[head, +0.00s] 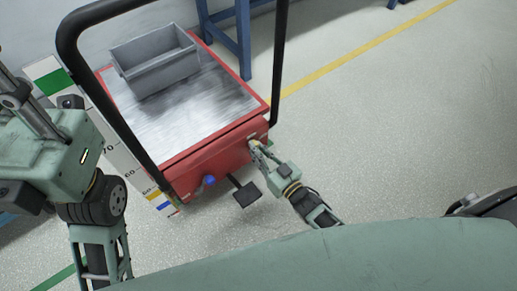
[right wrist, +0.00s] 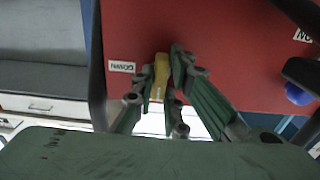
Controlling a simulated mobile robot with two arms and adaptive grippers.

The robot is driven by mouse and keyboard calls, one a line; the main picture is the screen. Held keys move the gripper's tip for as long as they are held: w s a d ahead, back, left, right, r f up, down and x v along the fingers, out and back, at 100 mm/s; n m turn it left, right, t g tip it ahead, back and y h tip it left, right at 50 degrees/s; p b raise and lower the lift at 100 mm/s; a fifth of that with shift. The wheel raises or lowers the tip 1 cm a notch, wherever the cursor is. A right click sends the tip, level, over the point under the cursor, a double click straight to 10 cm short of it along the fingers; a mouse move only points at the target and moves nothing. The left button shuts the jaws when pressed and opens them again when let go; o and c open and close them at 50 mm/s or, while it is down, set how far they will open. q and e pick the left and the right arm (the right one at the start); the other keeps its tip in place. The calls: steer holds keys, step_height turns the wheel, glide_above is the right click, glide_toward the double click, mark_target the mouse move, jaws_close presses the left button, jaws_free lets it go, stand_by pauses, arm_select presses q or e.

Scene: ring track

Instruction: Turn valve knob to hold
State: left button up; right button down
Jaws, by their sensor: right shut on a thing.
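The valve knob (right wrist: 161,74) is a small yellow lever on the red front face of a lift cart, seen in the right wrist view. A white label reading DOWN (right wrist: 121,66) sits left of it. In the head view, my right gripper (head: 256,146) reaches the right part of the cart's red front (head: 222,157). In the right wrist view, my right gripper (right wrist: 168,80) has its fingers around the yellow lever and is shut on it. The fingers partly hide the lever. My left arm shows at the left of the head view, but its fingers are not visible.
A grey bin (head: 160,72) stands on the cart's metal top. A black handle frame (head: 118,119) rises around it. A blue knob (head: 209,180) and a black pedal (head: 246,194) are on the front side. A blue-legged table (head: 243,40) stands behind. Floor to the right is clear.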

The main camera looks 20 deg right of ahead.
stand_by(0.3)
steer(key=c, duration=1.8)
jaws_free()
steer(key=shift+o, duration=0.2)
steer(key=v, duration=1.2)
